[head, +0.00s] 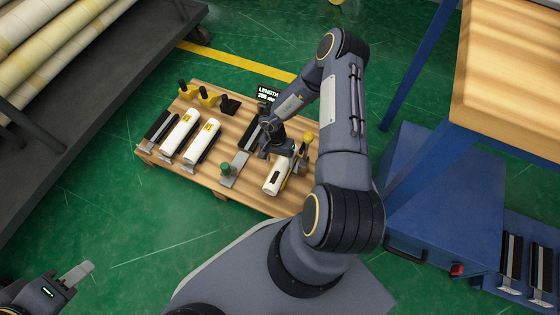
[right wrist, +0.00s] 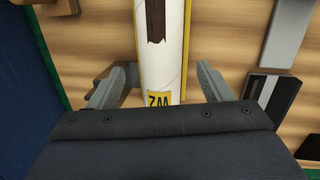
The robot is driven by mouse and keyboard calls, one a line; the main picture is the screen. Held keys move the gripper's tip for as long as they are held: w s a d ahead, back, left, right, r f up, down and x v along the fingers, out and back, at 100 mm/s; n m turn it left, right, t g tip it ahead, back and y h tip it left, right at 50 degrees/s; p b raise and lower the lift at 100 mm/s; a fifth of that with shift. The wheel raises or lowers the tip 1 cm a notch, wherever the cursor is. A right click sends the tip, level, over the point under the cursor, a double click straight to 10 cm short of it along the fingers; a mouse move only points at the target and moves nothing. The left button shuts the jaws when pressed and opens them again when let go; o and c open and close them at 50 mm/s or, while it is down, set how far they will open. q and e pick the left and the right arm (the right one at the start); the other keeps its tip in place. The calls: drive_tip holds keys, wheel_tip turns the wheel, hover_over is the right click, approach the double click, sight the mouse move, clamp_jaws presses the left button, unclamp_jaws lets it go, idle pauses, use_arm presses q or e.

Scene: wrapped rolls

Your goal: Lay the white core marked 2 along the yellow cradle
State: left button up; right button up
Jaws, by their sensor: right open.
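A white core (head: 272,186) with a dark torn patch lies at the right end of the wooden pallet. In the right wrist view the core (right wrist: 173,70) has a yellow label that appears upside down and seems to read W2. Yellow edges of the cradle (right wrist: 187,40) show along both sides of the core, which appears to lie lengthwise in it. My right gripper (right wrist: 160,85) is open, with one finger on each side of the core and gaps between. My left gripper (head: 75,273) is at the lower left, far from the pallet; only part of it shows.
Two more white cores (head: 180,136) (head: 203,143) with yellow labels lie on the pallet's left half, beside a black holder (head: 160,126). A green knob (head: 226,169) and a black length display (head: 268,93) stand near the middle. A blue cabinet (head: 440,200) is to the right.

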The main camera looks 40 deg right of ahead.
wheel_tip(320, 180, up, 9)
drive_tip(key=w+p, duration=0.1)
drive_tip(key=p, duration=0.2)
drive_tip(key=shift+w+r, duration=0.15)
drive_tip(key=shift+w, duration=0.1)
drive_tip(key=shift+p, duration=0.3)
